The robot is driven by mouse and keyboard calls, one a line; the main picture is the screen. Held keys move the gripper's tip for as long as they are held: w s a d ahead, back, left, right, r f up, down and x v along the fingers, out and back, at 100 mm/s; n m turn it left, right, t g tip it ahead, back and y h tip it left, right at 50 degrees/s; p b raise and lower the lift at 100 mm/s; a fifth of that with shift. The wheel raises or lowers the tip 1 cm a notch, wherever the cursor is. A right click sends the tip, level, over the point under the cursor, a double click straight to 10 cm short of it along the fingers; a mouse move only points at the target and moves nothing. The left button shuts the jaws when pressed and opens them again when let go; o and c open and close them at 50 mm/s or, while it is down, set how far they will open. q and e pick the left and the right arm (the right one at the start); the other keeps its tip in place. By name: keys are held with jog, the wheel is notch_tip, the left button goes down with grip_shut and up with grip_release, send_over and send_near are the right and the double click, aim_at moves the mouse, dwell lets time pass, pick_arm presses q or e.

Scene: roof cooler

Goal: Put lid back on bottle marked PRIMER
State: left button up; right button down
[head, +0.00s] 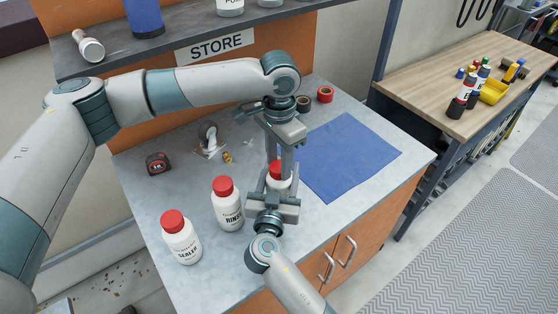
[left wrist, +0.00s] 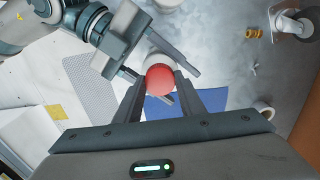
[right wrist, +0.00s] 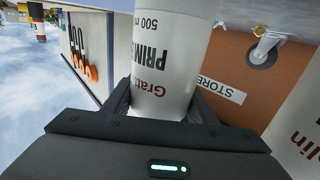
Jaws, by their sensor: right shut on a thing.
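The white PRIMER bottle (right wrist: 165,50) is held in my right gripper (head: 273,200), whose fingers sit on both sides of it; its label reads upside down in the right wrist view. A red lid (head: 276,169) is at the top of this bottle. I cannot tell whether it is seated. My left gripper (head: 281,160) points down from above, with its fingers either side of the red lid, which also shows in the left wrist view (left wrist: 160,79). A gap shows beside the lid there, so the fingers look open around it.
White bottles with red lids, RINSE (head: 228,206) and SEALER (head: 181,240), stand left of my right gripper. A tape measure (head: 158,164), a caster (head: 208,134) and tape rolls (head: 325,94) lie behind. A blue mat (head: 350,157) is clear at right. The STORE shelf (head: 110,62) overhangs the back.

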pick_arm(q)
jog(key=shift+c, duration=0.2)
jog(key=shift+m, duration=0.8)
jog(key=o, duration=1.2)
jog(key=shift+r, duration=2.3)
jog(key=shift+c, duration=0.5)
